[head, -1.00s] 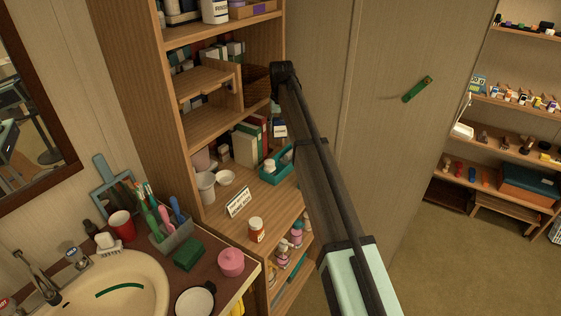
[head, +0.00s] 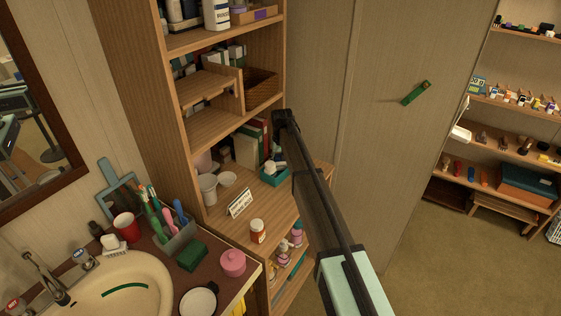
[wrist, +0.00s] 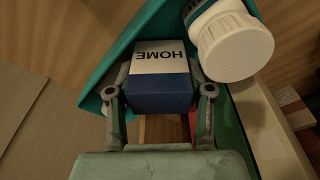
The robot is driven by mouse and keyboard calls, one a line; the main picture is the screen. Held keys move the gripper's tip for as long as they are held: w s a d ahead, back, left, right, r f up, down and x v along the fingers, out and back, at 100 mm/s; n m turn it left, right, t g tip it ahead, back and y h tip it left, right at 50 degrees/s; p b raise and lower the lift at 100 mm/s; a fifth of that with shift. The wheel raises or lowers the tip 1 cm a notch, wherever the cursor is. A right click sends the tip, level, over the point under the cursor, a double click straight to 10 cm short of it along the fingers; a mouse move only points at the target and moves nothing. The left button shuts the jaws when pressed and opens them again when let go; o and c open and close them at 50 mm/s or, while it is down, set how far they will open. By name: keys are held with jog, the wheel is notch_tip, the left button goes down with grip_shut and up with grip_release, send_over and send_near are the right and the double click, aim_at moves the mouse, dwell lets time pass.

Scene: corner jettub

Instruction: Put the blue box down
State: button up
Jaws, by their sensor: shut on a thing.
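In the wrist view my gripper (wrist: 158,91) is shut on the blue box (wrist: 160,98), with one finger on each side. The box has a white upper part with the word HOME, upside down in this view. It overlaps the teal tray (wrist: 98,84); I cannot tell whether it touches the tray's floor. A white-capped bottle (wrist: 235,46) lies tilted in the tray, right of the box. In the head view the teal tray (head: 276,181) sits on the middle shelf. My arm partly covers the tray there and mostly hides the gripper.
Books (head: 247,150) stand behind the tray, close to my arm. A white sign (head: 240,203) and an orange-white jar (head: 258,231) stand on the shelf's front left, with bare shelf around them. A wooden upper compartment (head: 209,92) lies above left.

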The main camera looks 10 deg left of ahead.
jog(key=shift+f, duration=0.45)
jog(key=shift+f, duration=0.1)
jog(key=o, duration=0.9)
jog(key=r, duration=0.4)
jog(key=s+r+b, duration=0.1)
jog(key=r, duration=0.3)
jog(key=r+b, duration=0.1)
jog(key=r, duration=0.3)
jog(key=shift+s+d, duration=0.2)
jog(key=shift+s, duration=0.2)
